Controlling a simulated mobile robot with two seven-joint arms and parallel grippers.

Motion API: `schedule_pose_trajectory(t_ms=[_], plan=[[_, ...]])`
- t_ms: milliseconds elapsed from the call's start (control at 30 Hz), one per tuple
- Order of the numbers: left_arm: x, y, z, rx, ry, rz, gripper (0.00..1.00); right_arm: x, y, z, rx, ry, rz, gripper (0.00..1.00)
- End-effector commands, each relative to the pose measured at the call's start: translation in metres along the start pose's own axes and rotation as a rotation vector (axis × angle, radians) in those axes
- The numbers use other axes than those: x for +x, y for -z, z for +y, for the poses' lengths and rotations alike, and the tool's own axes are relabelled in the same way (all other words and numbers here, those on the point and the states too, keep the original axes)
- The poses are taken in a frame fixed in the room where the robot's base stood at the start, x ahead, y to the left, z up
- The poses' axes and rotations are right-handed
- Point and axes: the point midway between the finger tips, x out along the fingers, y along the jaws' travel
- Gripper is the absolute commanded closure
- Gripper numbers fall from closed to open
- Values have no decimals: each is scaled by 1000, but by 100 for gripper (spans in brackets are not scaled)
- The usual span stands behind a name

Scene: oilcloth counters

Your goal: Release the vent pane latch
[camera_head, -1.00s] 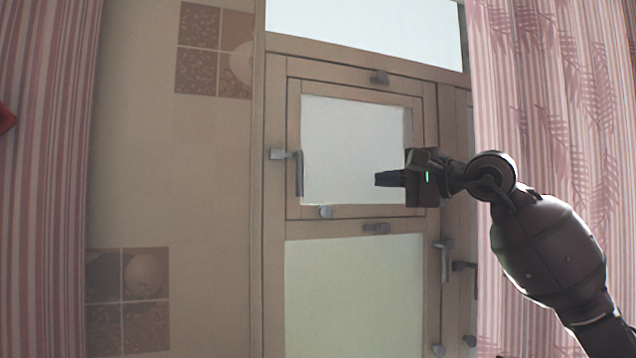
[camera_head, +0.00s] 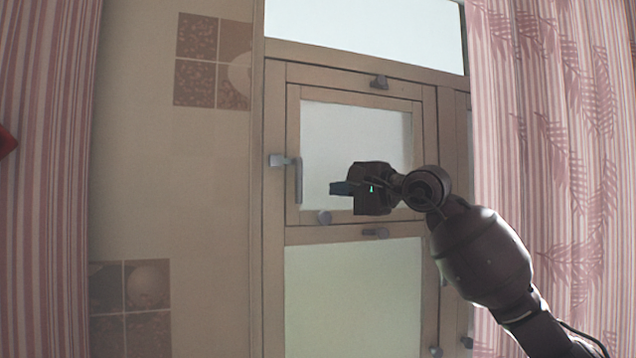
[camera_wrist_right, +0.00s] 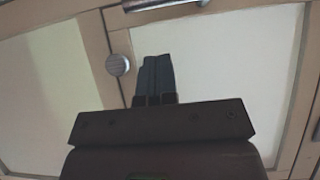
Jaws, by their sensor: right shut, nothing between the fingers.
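The vent pane (camera_head: 345,130) is the small upper window in a wooden frame, and it looks closed. Its grey latch handle (camera_head: 298,180) sits on the left side of the frame with the lever hanging down. In the right wrist view the handle (camera_wrist_right: 170,3) is cut by the top edge. My right gripper (camera_head: 332,188) is in front of the pane, right of the handle and apart from it. Its fingers (camera_wrist_right: 155,72) are shut and empty, pointing toward the handle side. My left gripper is not in view.
A round knob (camera_head: 324,217) is on the frame below the pane and shows left of the fingers in the wrist view (camera_wrist_right: 118,65). Striped curtains hang left (camera_head: 45,200) and right (camera_head: 560,150).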

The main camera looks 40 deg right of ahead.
Motion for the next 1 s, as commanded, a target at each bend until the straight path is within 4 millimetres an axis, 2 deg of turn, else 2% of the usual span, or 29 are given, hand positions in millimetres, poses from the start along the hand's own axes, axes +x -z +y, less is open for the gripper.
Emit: schedule_pose_trajectory(t_ms=[100, 300, 1000], plan=[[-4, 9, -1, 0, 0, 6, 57, 17, -9, -3, -1, 2, -5, 100], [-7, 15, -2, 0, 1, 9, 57, 32, -24, -1, -1, 1, -3, 100], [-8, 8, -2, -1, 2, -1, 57, 42, -28, 2, 36, 24, -1, 100]])
